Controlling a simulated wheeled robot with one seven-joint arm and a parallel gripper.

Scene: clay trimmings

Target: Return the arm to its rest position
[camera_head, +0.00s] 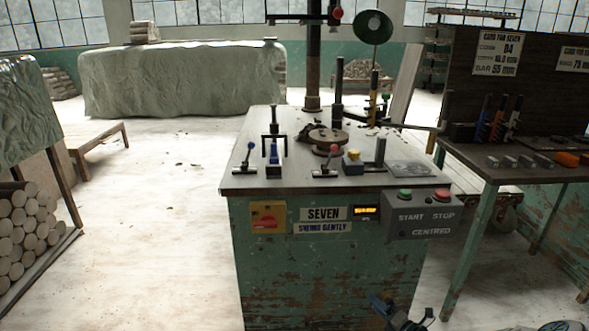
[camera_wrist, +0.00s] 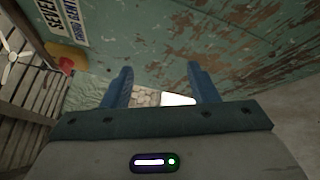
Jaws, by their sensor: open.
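My gripper (camera_head: 402,315) shows at the bottom edge of the head view, low in front of the green machine cabinet (camera_head: 315,270). In the wrist view my gripper (camera_wrist: 160,85) has its two blue fingers spread apart with nothing held between them. The cabinet's worn green front (camera_wrist: 180,45) fills the upper part of the wrist view, beyond the fingertips. The rest of my arm is mostly out of view.
The cabinet's top (camera_head: 340,180) carries levers, a round plate and a post. A START/STOP box (camera_head: 420,213) juts from its front right. A tool table (camera_head: 520,172) stands at right, a rack of clay rolls (camera_head: 25,235) at left. The floor (camera_head: 150,240) between is clear.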

